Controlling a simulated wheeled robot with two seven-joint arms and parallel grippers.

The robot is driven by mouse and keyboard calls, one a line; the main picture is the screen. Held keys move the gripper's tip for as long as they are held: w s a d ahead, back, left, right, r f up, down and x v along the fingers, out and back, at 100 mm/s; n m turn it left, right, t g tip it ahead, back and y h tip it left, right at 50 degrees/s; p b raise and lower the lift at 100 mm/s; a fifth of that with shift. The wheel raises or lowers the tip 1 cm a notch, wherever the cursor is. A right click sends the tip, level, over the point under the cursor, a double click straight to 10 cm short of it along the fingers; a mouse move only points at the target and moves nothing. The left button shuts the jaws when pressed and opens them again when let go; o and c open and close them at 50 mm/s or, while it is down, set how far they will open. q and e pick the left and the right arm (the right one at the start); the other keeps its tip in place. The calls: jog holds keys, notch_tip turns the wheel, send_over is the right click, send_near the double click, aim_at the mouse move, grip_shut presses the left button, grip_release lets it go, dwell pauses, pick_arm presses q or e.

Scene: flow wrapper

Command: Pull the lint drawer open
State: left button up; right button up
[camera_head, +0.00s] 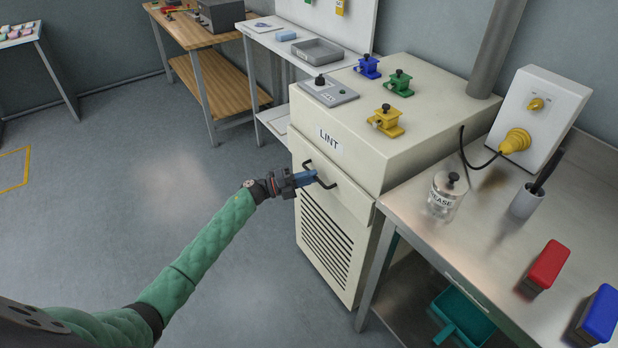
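The lint drawer (347,197) is a cream front panel on the cream machine, under a white label reading LINT (328,140). It sits flush or nearly flush with the machine; I see no clear gap. Its black bar handle (325,184) runs across the panel. My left gripper (312,178), on the green-sleeved arm, has its blue fingers at the left part of the handle and overlaps it. Whether the fingers are closed around the bar is too small to tell. My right gripper is out of view.
A vented panel (325,240) lies below the drawer. A metal table (480,235) with a grease jar (445,193) stands close on the right. Several coloured clamp-like fittings, including a yellow one (387,120), sit on the machine top. The floor left of the machine is clear.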

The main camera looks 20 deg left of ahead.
pick_arm(q)
grip_shut()
